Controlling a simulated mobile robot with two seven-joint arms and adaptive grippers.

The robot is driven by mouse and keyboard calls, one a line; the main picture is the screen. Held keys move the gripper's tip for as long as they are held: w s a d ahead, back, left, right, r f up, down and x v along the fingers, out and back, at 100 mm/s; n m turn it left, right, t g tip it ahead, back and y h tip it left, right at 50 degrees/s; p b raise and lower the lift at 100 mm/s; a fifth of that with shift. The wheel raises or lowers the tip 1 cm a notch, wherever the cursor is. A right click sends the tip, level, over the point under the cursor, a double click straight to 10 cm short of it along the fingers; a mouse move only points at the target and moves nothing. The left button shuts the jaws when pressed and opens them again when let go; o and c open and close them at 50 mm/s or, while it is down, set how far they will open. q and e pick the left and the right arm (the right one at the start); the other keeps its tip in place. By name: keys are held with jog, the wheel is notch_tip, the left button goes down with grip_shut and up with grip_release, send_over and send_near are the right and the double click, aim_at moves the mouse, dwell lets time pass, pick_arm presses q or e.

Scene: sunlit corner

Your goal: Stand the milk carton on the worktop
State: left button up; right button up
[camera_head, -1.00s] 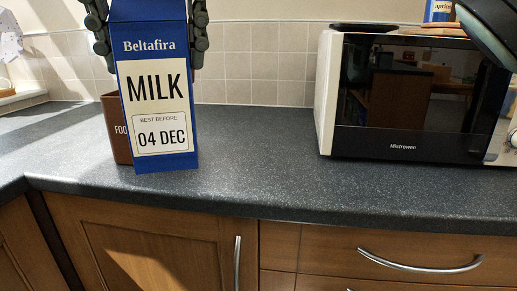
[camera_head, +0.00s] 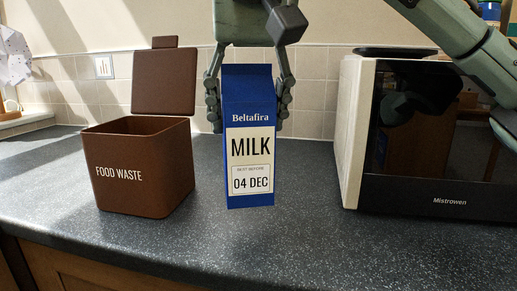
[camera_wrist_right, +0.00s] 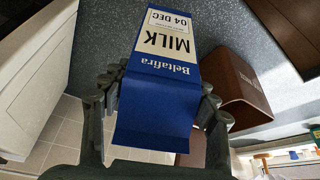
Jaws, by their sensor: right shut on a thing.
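The milk carton (camera_head: 249,160) is blue with a cream label and stands upright in the middle of the head view. Its lower end shows against the worktop (camera_head: 320,245); I cannot tell whether it touches or hangs slightly above. My right gripper (camera_head: 247,118) comes from above and behind, shut on the carton's upper part with a finger on each side. In the right wrist view the carton (camera_wrist_right: 168,75) lies between the fingers of the gripper (camera_wrist_right: 163,90), its base toward the speckled worktop. My left gripper is not in view.
A brown food waste bin (camera_head: 150,170) with its lid (camera_head: 165,82) raised stands left of the carton, with a small gap. A microwave (camera_head: 430,200) stands to the right. The worktop in front of the carton and between it and the microwave is clear. A tiled wall is behind.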

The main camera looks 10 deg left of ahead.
aim_at(258, 146)
jog(key=shift+w+d+f, duration=0.25)
jog(key=shift+w+f, duration=0.05)
jog(key=shift+w, duration=0.2)
jog(key=shift+w+d+f, duration=0.25)
jog(key=shift+w+f, duration=0.05)
jog(key=shift+w, duration=0.15)
notch_tip(258, 146, down, 4)
jog(key=shift+r, duration=0.1)
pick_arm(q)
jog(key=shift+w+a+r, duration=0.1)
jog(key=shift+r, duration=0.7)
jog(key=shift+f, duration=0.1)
pick_arm(e)
jog(key=o, duration=1.8)
jog(key=shift+f+b, duration=0.25)
jog(key=shift+b, duration=0.05)
jog(key=shift+r, duration=0.15)
